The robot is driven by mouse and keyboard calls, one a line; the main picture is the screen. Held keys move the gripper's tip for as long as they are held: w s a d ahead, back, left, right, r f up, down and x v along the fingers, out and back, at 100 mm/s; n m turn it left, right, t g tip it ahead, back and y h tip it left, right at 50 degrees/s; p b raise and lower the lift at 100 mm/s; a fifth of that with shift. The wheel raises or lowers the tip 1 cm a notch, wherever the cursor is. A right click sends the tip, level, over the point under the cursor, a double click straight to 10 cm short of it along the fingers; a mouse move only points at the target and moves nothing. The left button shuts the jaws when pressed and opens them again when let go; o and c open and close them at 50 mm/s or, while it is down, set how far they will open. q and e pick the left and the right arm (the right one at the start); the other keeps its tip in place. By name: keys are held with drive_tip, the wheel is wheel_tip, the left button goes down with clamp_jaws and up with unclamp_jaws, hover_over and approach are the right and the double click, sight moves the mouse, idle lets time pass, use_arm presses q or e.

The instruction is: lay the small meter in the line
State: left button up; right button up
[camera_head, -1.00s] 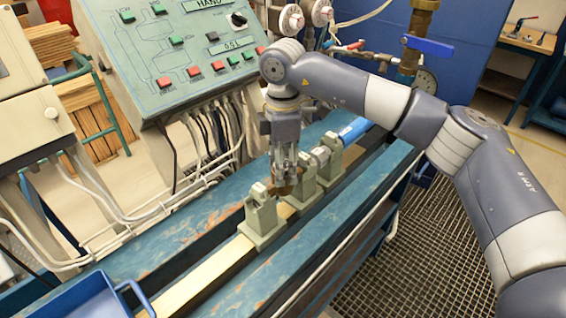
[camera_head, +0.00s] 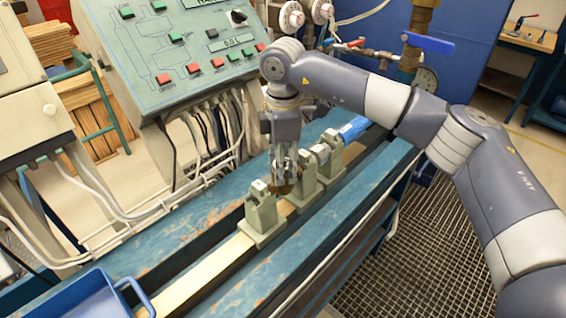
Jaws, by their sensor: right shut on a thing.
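My right gripper (camera_head: 286,178) points down over the bench rail, between the front grey-green support block (camera_head: 262,215) and the middle block (camera_head: 303,185). It is shut on the small meter (camera_head: 284,188), a brownish piece mostly hidden by the fingers. The meter is low, at about the height of the block tops; I cannot tell whether it touches them. A third block (camera_head: 328,160) stands behind, with a blue cylinder (camera_head: 353,129) beyond it in the same line. My left gripper is not in view.
The pale rail (camera_head: 205,275) runs along the blue-green bench (camera_head: 190,228). A blue tray (camera_head: 85,297) is at the bottom left. The control panel (camera_head: 175,45) and hanging cables stand behind at left. Pipes with a blue-handled valve (camera_head: 428,44) are at the back.

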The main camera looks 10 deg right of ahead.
drive_tip(key=shift+f, duration=0.1)
drive_tip(key=o, duration=1.5)
drive_tip(key=shift+r+p, duration=2.4)
drive_tip(key=shift+r, duration=2.15)
drive_tip(key=shift+s+f, duration=0.1)
drive_tip(key=shift+f, duration=0.05)
